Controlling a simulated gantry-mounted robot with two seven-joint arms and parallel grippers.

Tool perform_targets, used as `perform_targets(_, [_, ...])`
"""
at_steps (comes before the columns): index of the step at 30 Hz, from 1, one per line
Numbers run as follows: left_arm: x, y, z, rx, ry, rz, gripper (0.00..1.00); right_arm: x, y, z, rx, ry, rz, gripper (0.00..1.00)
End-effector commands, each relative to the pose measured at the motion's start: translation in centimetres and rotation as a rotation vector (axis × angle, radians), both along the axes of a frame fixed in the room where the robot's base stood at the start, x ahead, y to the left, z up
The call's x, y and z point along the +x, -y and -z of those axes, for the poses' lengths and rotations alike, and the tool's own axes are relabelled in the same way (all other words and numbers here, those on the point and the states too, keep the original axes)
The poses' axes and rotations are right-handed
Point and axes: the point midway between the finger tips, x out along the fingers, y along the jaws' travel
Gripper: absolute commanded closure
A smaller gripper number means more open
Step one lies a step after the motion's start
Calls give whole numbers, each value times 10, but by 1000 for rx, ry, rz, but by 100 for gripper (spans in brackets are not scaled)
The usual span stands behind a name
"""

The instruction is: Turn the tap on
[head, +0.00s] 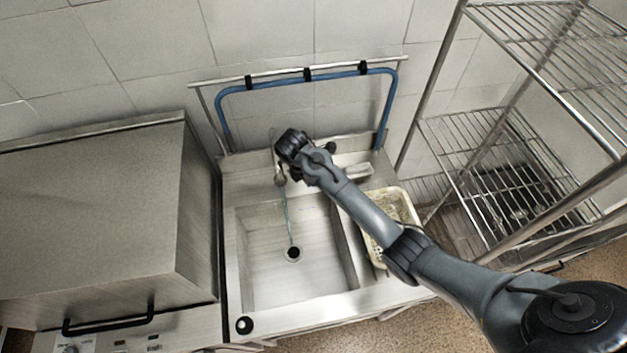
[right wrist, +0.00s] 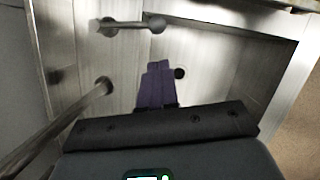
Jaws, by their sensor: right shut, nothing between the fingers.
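A metal sink (head: 300,285) with a round drain (head: 293,254) stands against the tiled wall. The tap's spout end (head: 280,179) shows above the basin, and a thin bluish stream (head: 287,215) runs from it toward the drain. My right gripper (head: 288,147) is at the back of the sink, over the tap, and its wrist hides most of the tap body. In the right wrist view its purple fingers (right wrist: 156,85) are shut and empty. A metal bar with rounded ends (right wrist: 131,25) and a slanting pipe (right wrist: 70,122) lie apart from the fingertips. My left gripper is out of view.
A blue hose (head: 305,78) hangs on a rail behind the sink. A pale perforated basket (head: 392,205) sits on the right side of the sink. A steel cabinet (head: 90,220) stands left, and wire shelving (head: 500,190) stands right.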

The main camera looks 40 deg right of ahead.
Motion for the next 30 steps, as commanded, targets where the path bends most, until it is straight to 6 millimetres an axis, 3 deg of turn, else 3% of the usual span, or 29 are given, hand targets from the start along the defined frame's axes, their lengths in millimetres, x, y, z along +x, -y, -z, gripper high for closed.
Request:
perform_targets(15, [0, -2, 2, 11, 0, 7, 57, -4, 22, 72, -1, -1, 1, 100])
perform_targets(21, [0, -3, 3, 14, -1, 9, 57, -4, 26, 85, 0, 1, -1, 100])
perform_targets(30, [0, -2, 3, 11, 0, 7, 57, -4, 27, 88, 0, 3, -1, 100])
